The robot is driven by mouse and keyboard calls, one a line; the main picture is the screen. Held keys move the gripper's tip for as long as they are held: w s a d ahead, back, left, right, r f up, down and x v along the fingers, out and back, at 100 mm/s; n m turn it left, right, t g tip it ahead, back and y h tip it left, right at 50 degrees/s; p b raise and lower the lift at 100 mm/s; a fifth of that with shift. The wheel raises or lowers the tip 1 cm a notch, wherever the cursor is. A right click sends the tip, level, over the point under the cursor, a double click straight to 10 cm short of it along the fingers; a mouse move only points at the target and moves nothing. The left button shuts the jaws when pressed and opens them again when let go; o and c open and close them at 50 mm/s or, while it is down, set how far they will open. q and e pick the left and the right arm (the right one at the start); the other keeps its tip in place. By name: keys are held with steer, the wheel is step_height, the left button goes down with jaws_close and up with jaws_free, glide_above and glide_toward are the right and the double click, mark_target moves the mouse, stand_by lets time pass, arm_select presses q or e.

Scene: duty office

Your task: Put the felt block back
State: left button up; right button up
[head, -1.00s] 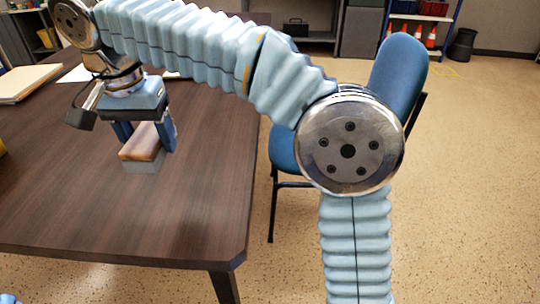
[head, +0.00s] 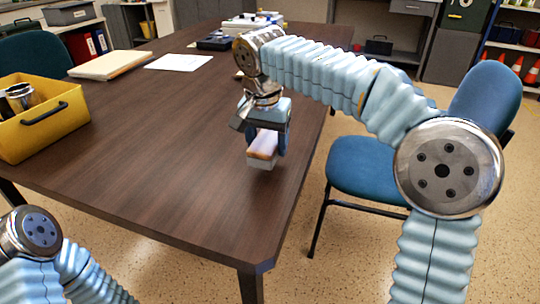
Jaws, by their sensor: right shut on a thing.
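The felt block (head: 263,150) has a tan-brown wooden top and a grey lower part. My right gripper (head: 266,142) is shut on it, with a blue finger on each side, near the right edge of the dark wooden table (head: 150,165). The block appears at or just above the tabletop; I cannot tell whether it touches. Part of my left arm shows at the lower left, but its gripper is out of view.
A yellow bin (head: 52,128) with metal cups stands on the table's left side. A paper stack (head: 108,64), a white sheet (head: 178,62) and a black tray (head: 216,43) lie farther back. A blue chair (head: 365,170) stands at the right. The table's middle is clear.

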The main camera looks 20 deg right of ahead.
steer(key=f, duration=0.4)
steer(key=shift+w+d, duration=0.25)
steer(key=shift+d, duration=0.1)
steer(key=shift+f+b, duration=0.15)
steer(key=shift+b, duration=0.2)
steer(key=o, duration=1)
